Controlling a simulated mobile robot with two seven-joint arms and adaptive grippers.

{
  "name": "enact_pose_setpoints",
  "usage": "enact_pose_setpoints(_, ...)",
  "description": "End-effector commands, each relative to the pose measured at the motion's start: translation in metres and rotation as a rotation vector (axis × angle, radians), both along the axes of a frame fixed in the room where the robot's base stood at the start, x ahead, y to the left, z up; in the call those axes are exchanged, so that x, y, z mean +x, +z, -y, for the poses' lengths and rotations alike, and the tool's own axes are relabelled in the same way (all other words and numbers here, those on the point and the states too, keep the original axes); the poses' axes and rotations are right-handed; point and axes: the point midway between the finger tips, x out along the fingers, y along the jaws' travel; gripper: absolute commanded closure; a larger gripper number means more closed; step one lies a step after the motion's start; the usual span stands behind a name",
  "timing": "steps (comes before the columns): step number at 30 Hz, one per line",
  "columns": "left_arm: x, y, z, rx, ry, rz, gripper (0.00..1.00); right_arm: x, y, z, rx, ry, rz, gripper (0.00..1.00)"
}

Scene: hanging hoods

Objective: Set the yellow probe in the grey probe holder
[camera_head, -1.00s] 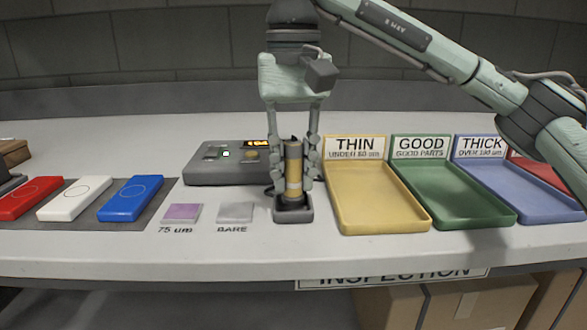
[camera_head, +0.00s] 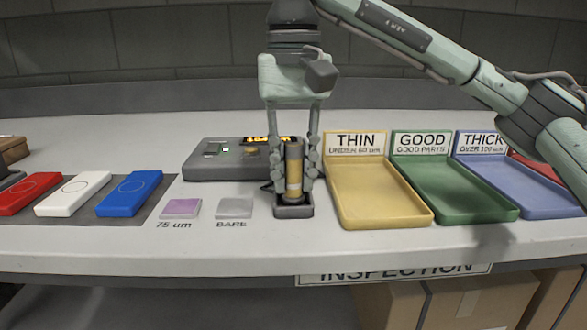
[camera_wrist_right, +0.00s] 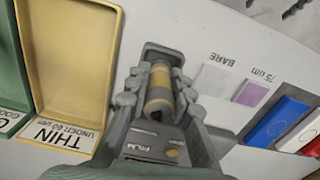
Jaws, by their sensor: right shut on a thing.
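The yellow probe (camera_head: 294,172), a cylinder with grey bands, stands upright at the grey probe holder (camera_head: 293,211). Its lower end is inside the holder's rim; whether it touches the bottom is hidden. My right gripper (camera_head: 296,168) comes down from above and is shut on the probe, a finger on each side. In the right wrist view the probe (camera_wrist_right: 159,90) shows between the fingers, with the holder (camera_wrist_right: 163,52) around its end. My left gripper is not in view.
A grey gauge box (camera_head: 215,170) stands close behind the holder. A bare plate (camera_head: 235,208) and a purple 75 um plate (camera_head: 181,208) lie left. A yellow THIN tray (camera_head: 385,215) is close right, then green (camera_head: 470,212) and blue (camera_head: 545,205) trays.

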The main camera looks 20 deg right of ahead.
Motion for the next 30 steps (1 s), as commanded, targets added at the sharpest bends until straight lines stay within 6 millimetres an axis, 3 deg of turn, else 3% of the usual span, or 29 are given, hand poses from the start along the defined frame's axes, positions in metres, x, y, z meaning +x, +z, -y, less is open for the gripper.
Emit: enact_pose_setpoints(30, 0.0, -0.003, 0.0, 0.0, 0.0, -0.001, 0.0, 0.0, -0.01, 0.0, 0.0, -0.001, 0.0, 1.0)
